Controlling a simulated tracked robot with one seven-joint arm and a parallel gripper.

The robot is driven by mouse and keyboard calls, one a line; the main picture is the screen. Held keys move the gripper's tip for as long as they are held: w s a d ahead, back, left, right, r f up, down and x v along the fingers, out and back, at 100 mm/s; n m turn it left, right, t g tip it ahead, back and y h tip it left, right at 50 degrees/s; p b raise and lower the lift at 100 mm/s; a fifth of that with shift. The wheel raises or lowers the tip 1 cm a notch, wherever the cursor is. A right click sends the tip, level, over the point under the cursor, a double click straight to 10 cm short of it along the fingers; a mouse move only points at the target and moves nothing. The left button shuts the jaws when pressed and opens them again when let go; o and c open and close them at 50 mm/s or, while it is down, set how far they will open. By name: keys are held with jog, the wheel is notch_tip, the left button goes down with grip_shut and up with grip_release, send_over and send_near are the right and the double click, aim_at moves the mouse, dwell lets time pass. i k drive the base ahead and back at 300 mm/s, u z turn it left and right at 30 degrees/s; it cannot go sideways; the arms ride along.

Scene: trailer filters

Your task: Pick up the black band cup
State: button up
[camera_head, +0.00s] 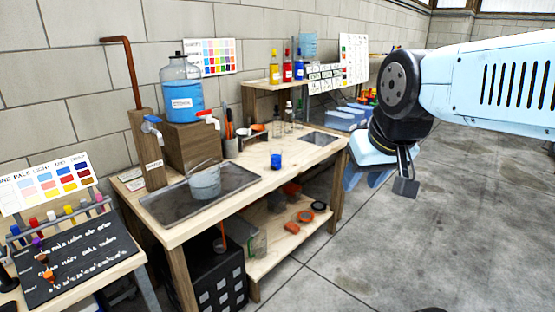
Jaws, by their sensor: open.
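I cannot clearly make out a cup with a black band. A small blue cup (276,160) stands near the front edge of the wooden workbench (240,182); any band on it is too small to tell. A grey holder (231,147) with upright tools stands farther back. Small pale and dark items beside it are too small to identify. My gripper (404,178) hangs over the floor to the right of the bench, well apart from everything on it. It is open, and nothing shows between its fingers.
A blue water jug (182,92) stands on a wooden block (190,147) at the back left. A bucket (205,181) sits in the sink tray (165,205). A raised shelf (270,82) holds coloured bottles. The concrete floor (400,255) at right is clear.

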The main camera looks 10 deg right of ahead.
aim_at(276, 154)
jog(key=i, duration=0.85)
jog(key=u, duration=0.05)
